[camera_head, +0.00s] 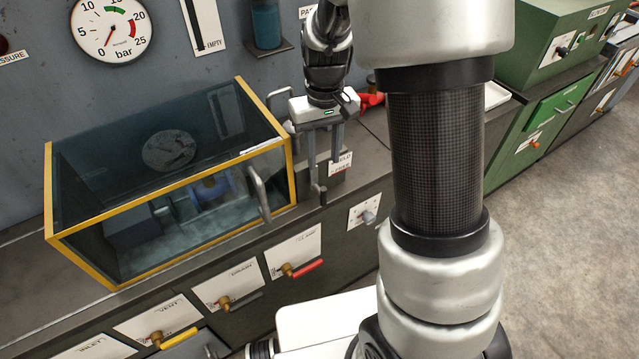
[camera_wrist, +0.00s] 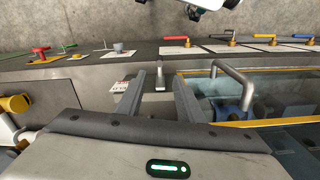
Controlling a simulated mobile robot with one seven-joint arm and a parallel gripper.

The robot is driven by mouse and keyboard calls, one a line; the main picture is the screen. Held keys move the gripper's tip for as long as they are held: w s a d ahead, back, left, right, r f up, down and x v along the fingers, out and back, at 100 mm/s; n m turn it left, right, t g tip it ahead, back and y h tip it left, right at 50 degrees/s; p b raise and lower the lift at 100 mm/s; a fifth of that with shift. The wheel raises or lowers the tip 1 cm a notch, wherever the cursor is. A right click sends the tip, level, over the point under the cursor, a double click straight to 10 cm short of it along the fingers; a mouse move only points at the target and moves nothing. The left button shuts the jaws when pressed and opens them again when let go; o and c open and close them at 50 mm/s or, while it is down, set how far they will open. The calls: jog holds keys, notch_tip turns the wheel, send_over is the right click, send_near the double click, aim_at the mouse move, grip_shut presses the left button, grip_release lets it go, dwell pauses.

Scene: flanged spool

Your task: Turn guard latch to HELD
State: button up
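The guard is a box of dark clear panels with a yellow frame (camera_head: 170,206) and a grey handle (camera_head: 259,192). The guard latch (camera_head: 319,192) looks like a small grey lever just right of the guard's front corner. A white label (camera_head: 341,164) is beside it, too small to read fully. My gripper (camera_head: 324,160) points down over the latch, its fingers apart. In the wrist view the latch (camera_wrist: 160,79) shows between the fingertips (camera_wrist: 160,90), with no clear contact. The guard handle (camera_wrist: 236,80) is right of the fingers there.
Valve levers in red (camera_head: 302,269), grey and yellow (camera_head: 178,338) line the bench front. A small knob on a white plate (camera_head: 367,215) is right of the latch. A red object (camera_head: 371,100) lies behind my gripper. The grey bench top right of my gripper is partly clear.

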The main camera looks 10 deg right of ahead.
aim_at(323, 197)
notch_tip(323, 197, down, 15)
jog(key=shift+f, duration=0.2)
dwell(0.3)
grip_shut()
